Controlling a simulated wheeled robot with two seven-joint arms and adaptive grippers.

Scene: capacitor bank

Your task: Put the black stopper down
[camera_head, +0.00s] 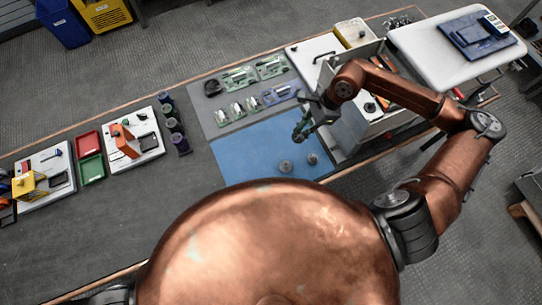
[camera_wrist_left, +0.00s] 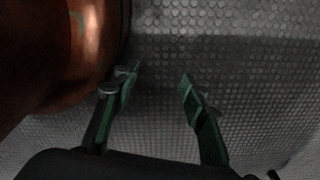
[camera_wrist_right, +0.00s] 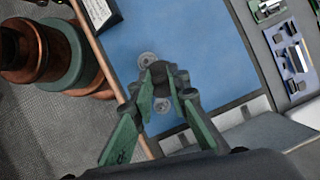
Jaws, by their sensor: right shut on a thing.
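My right gripper (camera_head: 301,132) is over the blue mat (camera_head: 245,157) in the head view. In the right wrist view its fingertips (camera_wrist_right: 163,84) are shut on a small dark piece, the black stopper (camera_wrist_right: 159,76), partly hidden by the fingers. Two grey round pieces stand on the mat, one (camera_head: 285,166) left of the other (camera_head: 312,158). My left gripper (camera_wrist_left: 160,80) is open and empty above the textured floor in the left wrist view; it is not seen in the head view.
A grey case (camera_head: 377,127) stands right of the mat. Green and purple trays of small parts (camera_head: 240,77) lie behind the mat. White boards and red and green trays (camera_head: 91,168) are to the left. The left part of the blue mat is clear.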

